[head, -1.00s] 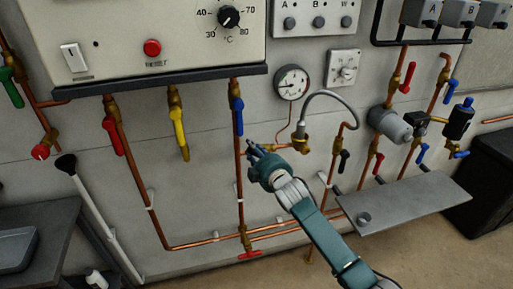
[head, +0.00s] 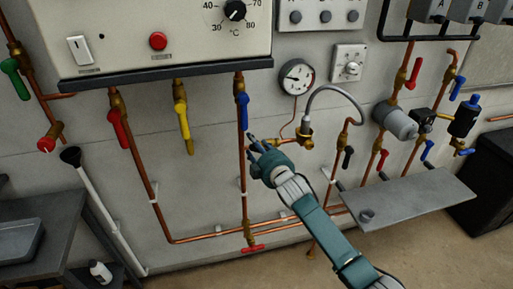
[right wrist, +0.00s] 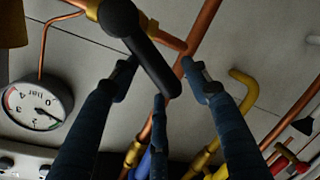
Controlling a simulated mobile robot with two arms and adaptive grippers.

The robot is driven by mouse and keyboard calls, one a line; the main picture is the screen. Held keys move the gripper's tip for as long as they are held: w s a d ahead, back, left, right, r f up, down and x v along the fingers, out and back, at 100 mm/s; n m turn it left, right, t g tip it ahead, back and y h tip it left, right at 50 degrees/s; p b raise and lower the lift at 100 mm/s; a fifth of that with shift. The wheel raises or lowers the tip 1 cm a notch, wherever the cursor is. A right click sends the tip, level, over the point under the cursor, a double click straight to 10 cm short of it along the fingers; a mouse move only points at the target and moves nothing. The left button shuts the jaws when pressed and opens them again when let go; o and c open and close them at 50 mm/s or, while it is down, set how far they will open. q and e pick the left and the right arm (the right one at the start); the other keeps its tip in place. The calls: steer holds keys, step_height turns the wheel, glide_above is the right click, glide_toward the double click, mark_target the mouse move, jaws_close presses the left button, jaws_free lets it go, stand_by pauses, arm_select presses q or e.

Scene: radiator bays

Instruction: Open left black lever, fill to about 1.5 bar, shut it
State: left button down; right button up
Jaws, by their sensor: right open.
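A black lever (right wrist: 148,58) with a round hub shows large in the right wrist view, its free end between the fingers of my right gripper (right wrist: 160,85). The gripper is open, and I cannot tell whether a finger touches the lever. In the head view my right gripper (head: 256,143) is left of the brass valve (head: 306,138) under the gauge, and that lever is not distinguishable there. Another black lever (head: 347,158) hangs on a pipe further right. The pressure gauge (head: 296,77) also shows, tilted, in the right wrist view (right wrist: 37,108); its reading is not clear. My left gripper is out of view.
A grey braided hose (head: 335,90) arches above the brass valve. A blue lever (head: 243,112) hangs close above my right gripper. Yellow (head: 184,130) and red (head: 119,130) levers are further left. A grey shelf (head: 415,200) juts out at lower right.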

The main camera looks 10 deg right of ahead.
steer(key=shift+s+d, duration=0.2)
steer(key=shift+s, duration=0.3)
steer(key=v, duration=1.1)
steer(key=shift+a, duration=0.2)
stand_by(6.2)
